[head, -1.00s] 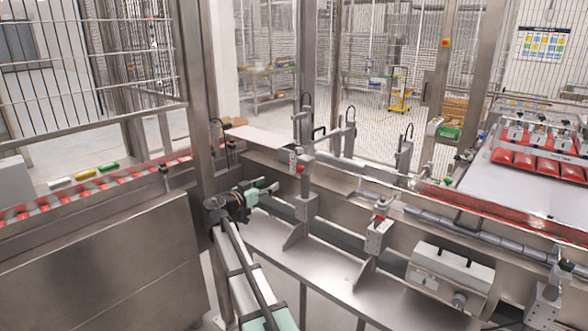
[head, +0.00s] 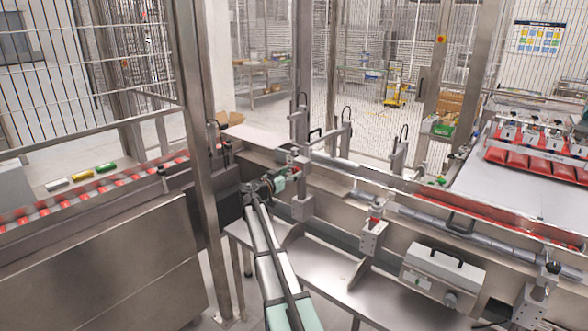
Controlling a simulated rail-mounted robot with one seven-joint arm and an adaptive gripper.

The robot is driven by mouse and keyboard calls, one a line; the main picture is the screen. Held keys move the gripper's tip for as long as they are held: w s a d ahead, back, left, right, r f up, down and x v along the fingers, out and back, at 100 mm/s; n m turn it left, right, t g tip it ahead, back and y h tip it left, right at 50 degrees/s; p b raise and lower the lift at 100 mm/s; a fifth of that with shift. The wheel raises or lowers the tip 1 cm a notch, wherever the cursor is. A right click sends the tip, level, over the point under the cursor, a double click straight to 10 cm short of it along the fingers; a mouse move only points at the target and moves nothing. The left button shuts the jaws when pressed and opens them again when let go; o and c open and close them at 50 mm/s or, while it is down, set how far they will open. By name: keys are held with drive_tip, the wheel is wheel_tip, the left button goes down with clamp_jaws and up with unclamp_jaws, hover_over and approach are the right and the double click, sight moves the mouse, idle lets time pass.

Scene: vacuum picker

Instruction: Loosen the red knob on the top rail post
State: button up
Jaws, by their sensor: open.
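The near rail post (head: 301,207) is a grey metal block standing on the machine frame in the middle of the head view. Its red knob, at the upper part of the post, is mostly hidden behind my gripper. My gripper (head: 290,175) is open, with its mint-green fingers right at the post's upper left side. Whether the fingers touch the knob or stand around it, I cannot tell at this size.
A grey box with a black handle (head: 442,275) sits on the frame at lower right. A steel upright (head: 193,130) stands close left of my arm. A conveyor with red packs (head: 95,195) runs at left. Rails and clamps lie behind the posts.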

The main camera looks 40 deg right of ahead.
drive_tip(key=shift+x, duration=1.1)
clamp_jaws()
